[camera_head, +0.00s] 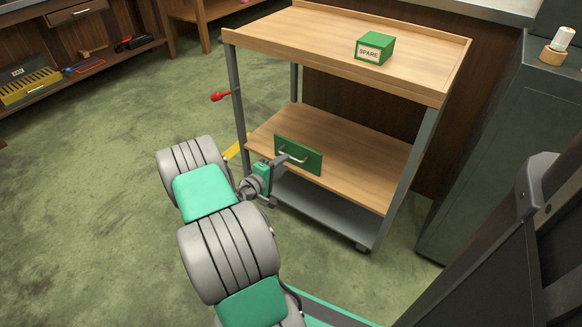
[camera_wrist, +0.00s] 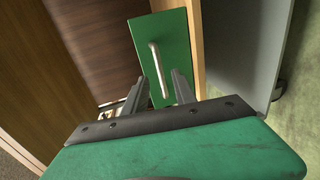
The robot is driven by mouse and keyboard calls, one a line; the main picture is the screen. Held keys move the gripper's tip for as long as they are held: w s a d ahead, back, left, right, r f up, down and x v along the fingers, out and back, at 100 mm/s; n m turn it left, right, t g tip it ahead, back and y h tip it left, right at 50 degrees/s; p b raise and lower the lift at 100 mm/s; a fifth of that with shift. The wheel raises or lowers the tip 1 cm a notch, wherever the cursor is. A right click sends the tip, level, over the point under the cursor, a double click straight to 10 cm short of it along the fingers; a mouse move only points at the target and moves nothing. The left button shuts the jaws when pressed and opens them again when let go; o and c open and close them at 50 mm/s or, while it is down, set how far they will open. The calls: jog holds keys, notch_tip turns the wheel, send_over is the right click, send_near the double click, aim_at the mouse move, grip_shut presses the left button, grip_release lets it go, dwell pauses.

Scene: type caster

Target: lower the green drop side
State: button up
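The green drop side (camera_head: 312,161) is a small green panel standing roughly upright at the front edge of the cart's lower shelf (camera_head: 350,155). It carries a light metal bar handle (camera_head: 293,156). In the wrist view the green panel (camera_wrist: 178,35) and its handle (camera_wrist: 156,62) lie straight ahead. My gripper (camera_head: 278,162) is right in front of the panel at the handle. In the wrist view the fingers of my gripper (camera_wrist: 162,90) are spread, with the handle's near end in the gap between them. Contact with the handle cannot be made out.
A red-knobbed lever (camera_head: 220,96) sticks out from the cart's left post. A yellow piece (camera_head: 237,148) shows low behind my arm. A green box marked SPARE (camera_head: 374,48) sits on the top shelf (camera_head: 310,32). A grey cabinet (camera_head: 478,150) stands close on the right. Floor at left is clear.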

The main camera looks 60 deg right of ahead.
aim_at(293, 159)
jog(key=b+x, duration=0.1)
jog(key=x, duration=0.4)
jog(key=shift+d+f+b, duration=0.15)
jog(key=shift+d+b, duration=0.15)
jog(key=shift+d, duration=0.05)
grip_shut()
dwell(1.0)
